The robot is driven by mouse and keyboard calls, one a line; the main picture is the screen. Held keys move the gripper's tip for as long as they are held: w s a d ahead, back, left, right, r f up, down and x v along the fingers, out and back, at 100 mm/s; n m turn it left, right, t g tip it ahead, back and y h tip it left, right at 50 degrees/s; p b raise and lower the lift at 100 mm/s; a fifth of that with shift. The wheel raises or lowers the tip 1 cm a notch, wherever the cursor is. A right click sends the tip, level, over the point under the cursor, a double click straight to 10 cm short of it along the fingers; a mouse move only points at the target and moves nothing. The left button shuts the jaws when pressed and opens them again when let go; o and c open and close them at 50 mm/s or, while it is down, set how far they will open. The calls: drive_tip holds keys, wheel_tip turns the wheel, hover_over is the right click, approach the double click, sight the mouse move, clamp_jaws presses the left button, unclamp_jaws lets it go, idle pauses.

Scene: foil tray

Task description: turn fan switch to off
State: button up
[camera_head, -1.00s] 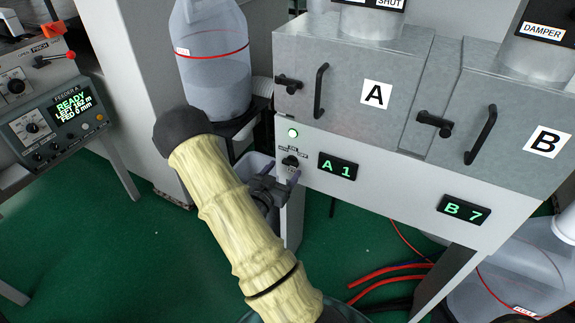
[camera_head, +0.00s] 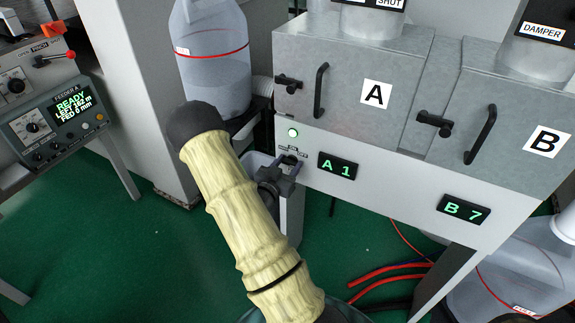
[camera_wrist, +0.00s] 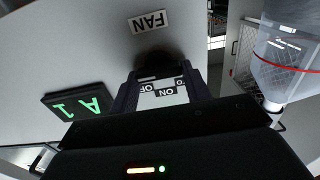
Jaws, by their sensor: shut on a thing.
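The fan switch (camera_wrist: 157,60) is a dark knob on the pale front panel, with a FAN label (camera_wrist: 148,20) beside it. In the wrist view, small position labels reading ON and part of OFF (camera_wrist: 165,91) show between my fingers. My gripper (camera_head: 289,163) is at the switch in the head view, below the green lamp. In the wrist view my gripper (camera_wrist: 160,78) has one finger on each side of the knob and is shut on it. The fingers cover much of the knob, and I cannot tell which position it points to.
A green-lit A 1 display (camera_head: 338,167) is just right of the switch, with box A (camera_head: 345,95) and its handle above. A clear container (camera_head: 213,65) stands at the upper left. Red and black hoses (camera_head: 385,275) lie on the green floor.

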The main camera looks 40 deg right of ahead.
drive_tip(key=shift+n, duration=0.3)
drive_tip(key=n+p, duration=0.1)
drive_tip(key=n, duration=0.3)
drive_tip(key=shift+w+a+p, duration=0.1)
drive_tip(key=shift+w+p, duration=0.05)
drive_tip(key=shift+p, duration=0.25)
drive_tip(key=shift+f+n+p, duration=0.15)
drive_tip(key=shift+n+p, duration=0.5)
drive_tip(key=shift+n, duration=1.55)
drive_tip(key=o, duration=1)
drive_tip(key=v, duration=1.7)
drive_tip(key=shift+a+b, duration=0.2)
drive_tip(key=shift+b, duration=0.2)
